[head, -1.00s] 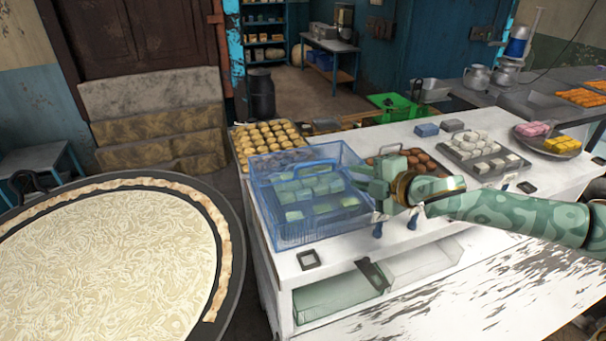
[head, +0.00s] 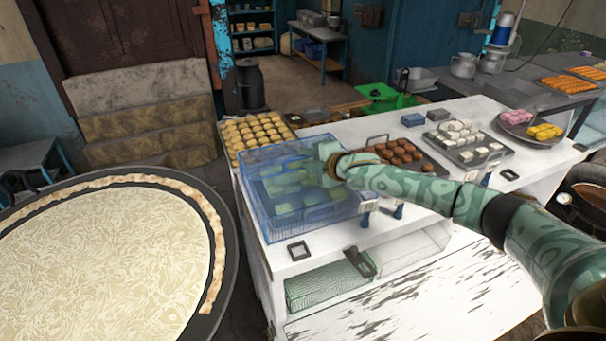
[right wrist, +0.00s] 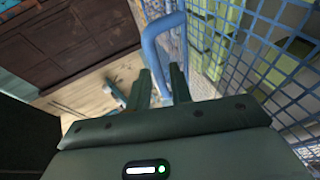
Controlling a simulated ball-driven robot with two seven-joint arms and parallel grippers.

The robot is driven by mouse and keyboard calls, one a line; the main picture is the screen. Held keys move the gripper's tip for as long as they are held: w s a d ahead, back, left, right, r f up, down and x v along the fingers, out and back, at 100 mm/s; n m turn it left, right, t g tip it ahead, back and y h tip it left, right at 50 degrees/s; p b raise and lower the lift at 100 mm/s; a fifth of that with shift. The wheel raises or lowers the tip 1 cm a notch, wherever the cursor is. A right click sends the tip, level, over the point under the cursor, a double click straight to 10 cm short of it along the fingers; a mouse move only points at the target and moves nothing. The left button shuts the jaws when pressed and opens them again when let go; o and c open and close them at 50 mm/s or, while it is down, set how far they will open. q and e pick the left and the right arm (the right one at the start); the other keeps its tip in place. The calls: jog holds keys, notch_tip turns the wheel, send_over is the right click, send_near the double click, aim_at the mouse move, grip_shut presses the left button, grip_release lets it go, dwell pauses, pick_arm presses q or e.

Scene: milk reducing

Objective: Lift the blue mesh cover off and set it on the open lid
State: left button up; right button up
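The blue mesh cover (head: 285,215) is a see-through box standing on the white counter at its left end, over several pale green sweets. My right gripper (head: 326,158) reaches in from the right at the top of the cover. In the right wrist view, its two fingers (right wrist: 162,85) are apart. The cover's thick blue handle (right wrist: 160,45) bends just beyond the fingertips and runs down toward the gap between them. Whether it touches the fingers I cannot tell. The cover's mesh (right wrist: 265,60) is close on the right. I cannot make out the open lid. My left gripper is not in view.
A tray of brown sweets (head: 404,152) lies right of the cover, partly under my right arm. A tray of white sweets (head: 468,143) is farther right. Golden buns (head: 250,130) lie behind at left. A large round pan (head: 110,260) fills the lower left.

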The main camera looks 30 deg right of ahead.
jog(key=shift+w+a, duration=0.1)
jog(key=shift+w, duration=0.15)
jog(key=shift+s, duration=0.15)
grip_shut()
notch_tip(320, 180, up, 10)
jog(key=shift+p, duration=0.4)
jog(key=shift+f, duration=0.1)
